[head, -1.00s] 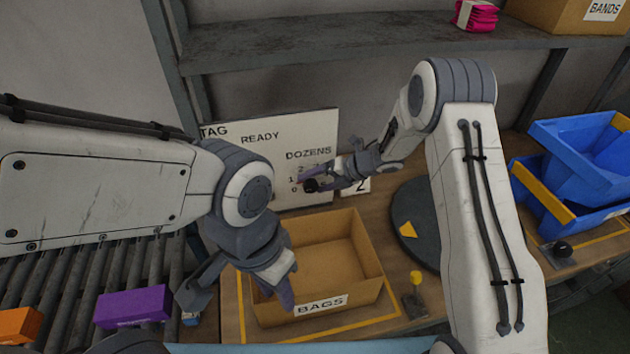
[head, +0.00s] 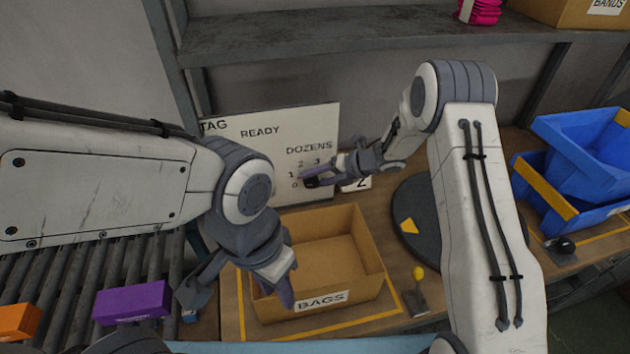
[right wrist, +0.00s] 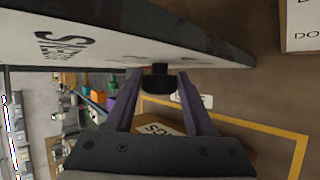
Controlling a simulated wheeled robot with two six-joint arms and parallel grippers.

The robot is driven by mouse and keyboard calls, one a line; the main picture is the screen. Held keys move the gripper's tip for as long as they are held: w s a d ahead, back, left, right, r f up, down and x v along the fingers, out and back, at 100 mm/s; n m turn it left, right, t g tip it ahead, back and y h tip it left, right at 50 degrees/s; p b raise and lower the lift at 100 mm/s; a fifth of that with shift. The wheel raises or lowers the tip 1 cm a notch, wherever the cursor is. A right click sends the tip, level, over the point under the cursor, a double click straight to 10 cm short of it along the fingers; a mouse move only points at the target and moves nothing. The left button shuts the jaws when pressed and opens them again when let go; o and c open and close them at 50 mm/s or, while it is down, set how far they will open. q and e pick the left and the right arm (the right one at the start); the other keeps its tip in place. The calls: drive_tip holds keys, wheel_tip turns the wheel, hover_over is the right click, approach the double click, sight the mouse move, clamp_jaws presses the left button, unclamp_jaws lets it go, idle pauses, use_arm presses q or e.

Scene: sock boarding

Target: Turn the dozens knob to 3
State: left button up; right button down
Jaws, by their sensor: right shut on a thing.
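The white panel (head: 245,165) stands upright behind the box and carries the words TAG, READY and DOZENS. Its dozens knob (head: 311,183) is small and black, with the digits 0, 1, 2 and 3 around it. My right gripper (head: 309,179) is shut on the knob. In the right wrist view, the black knob (right wrist: 158,82) sits between the two purple fingers (right wrist: 159,90), next to the panel face. Which digit the knob points at is too small to tell. My left gripper (head: 238,296) is open and empty, low in front of the box's left side.
The open cardboard BAGS box (head: 365,290) stands below the panel. A purple box (head: 133,303) lies on the roller conveyor at left. A dark round disc (head: 420,235), a yellow-topped lever (head: 418,274) and blue bins (head: 575,150) are at right.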

drive_tip(key=y+b, duration=0.1)
drive_tip(key=b, duration=0.1)
drive_tip(key=m+y+b, duration=0.1)
drive_tip(key=y+b, duration=0.1)
drive_tip(key=b, duration=0.1)
drive_tip(key=f+y+b, duration=0.1)
drive_tip(key=b, duration=0.1)
drive_tip(key=shift+d, duration=0.25)
drive_tip(key=shift+r+m+y+b, duration=0.15)
drive_tip(key=shift+m+y+b, duration=0.35)
drive_tip(key=shift+y+b, duration=0.5)
drive_tip(key=shift+c, duration=1.4)
unclamp_jaws()
drive_tip(key=b+v, duration=0.2)
drive_tip(key=v, duration=0.8)
drive_tip(key=shift+d, duration=0.2)
drive_tip(key=shift+s+r, duration=0.15)
